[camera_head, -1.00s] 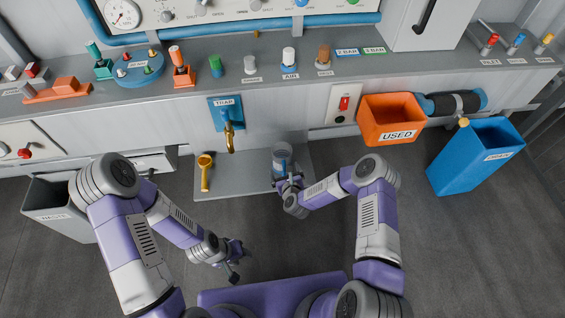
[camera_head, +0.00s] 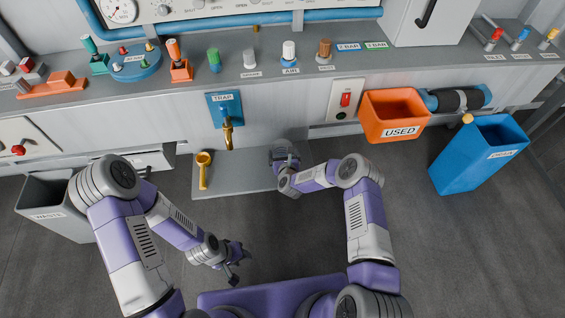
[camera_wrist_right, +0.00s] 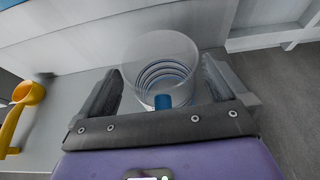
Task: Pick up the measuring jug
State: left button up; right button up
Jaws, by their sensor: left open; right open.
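The measuring jug (camera_wrist_right: 160,58) is a clear vessel with blue rings and a blue part on its near side, standing upright on the grey low shelf in the right wrist view. My right gripper (camera_wrist_right: 165,92) is open, with one finger on each side of the jug. I cannot tell whether the fingers touch it. In the head view my right gripper (camera_head: 285,160) covers most of the jug. My left gripper (camera_head: 234,265) is open and empty, low over the floor at the left, well away from the jug.
A yellow scoop-like cup (camera_head: 204,168) lies left of the jug on the grey shelf (camera_head: 240,183), near the brass trap tap (camera_head: 228,132). A grey waste bin (camera_head: 55,206) stands left.

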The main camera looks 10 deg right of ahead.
jog(key=c, duration=1.2)
notch_tip(320, 180, up, 10)
jog(key=p, duration=0.3)
jog(key=shift+p, duration=0.4)
jog(key=shift+c, duration=0.2)
jog(key=s+a+f+n+y, duration=0.1)
jog(key=s+a+f+y, duration=0.15)
jog(key=a, duration=0.55)
jog(key=s+a+f+n+y, duration=0.1)
jog(key=s+a+n, duration=0.15)
jog(key=a, duration=0.45)
jog(key=shift+n+g+y, duration=0.5)
jog(key=shift+n+y, duration=0.05)
jog(key=shift+y, duration=0.4)
jog(key=shift+w+a+r, duration=0.35)
jog(key=shift+a+r, duration=0.1)
jog(key=shift+a, duration=0.15)
jog(key=shift+w+a+r, duration=0.4)
jog(key=shift+a, duration=0.25)
jog(key=shift+w+a+r, duration=0.35)
jog(key=shift+a+r, duration=0.1)
jog(key=shift+a, duration=0.15)
